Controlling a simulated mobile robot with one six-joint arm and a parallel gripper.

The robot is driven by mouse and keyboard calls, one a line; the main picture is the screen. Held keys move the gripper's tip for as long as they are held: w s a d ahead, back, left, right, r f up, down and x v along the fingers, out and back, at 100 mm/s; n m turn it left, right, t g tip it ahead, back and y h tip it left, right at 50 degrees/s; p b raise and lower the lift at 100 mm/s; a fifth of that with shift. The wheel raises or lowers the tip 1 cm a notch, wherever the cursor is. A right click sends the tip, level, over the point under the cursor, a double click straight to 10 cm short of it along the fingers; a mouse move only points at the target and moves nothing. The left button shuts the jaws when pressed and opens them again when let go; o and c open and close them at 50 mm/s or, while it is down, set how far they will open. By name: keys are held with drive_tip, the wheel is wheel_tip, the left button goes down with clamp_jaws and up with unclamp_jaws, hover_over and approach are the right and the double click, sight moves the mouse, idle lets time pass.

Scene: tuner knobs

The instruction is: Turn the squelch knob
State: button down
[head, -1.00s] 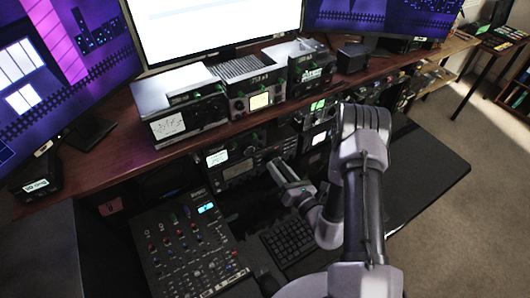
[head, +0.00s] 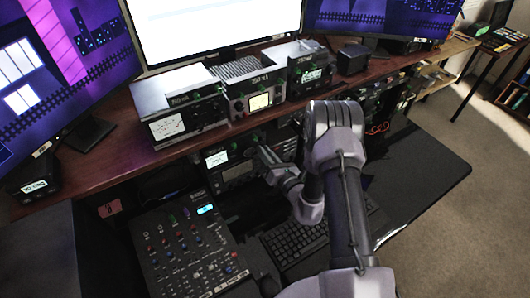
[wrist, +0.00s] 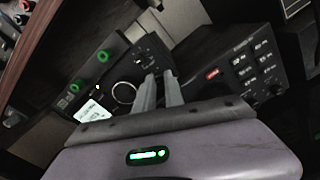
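My gripper (head: 262,153) is in front of the radio (head: 238,172) on the shelf below the desk top. In the wrist view its two grey fingers (wrist: 159,74) point at the dark radio face (wrist: 118,76), with a narrow gap between them and nothing seen held. A large round dial with a bright ring (wrist: 124,93) is just left of the fingers. Small dark knobs (wrist: 141,57) sit near the fingertips. I cannot read which knob is squelch, and the fingers hide part of the panel. Contact with a knob cannot be told.
A black keypad unit (wrist: 245,68) is right of the fingers in the wrist view. A mixer (head: 188,245) and a keyboard (head: 297,241) lie below the arm. More radios (head: 188,112) stand on the desk top above. The black desk surface at the right (head: 425,185) is clear.

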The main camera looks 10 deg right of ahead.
drive_tip(key=m+p, duration=0.1)
drive_tip(key=m, duration=0.4)
idle(0.3)
drive_tip(key=c, duration=1.4)
unclamp_jaws()
drive_tip(key=shift+c, duration=0.2)
drive_tip(key=p+v, duration=0.1)
drive_tip(key=v, duration=1.6)
drive_tip(key=shift+s, duration=0.2)
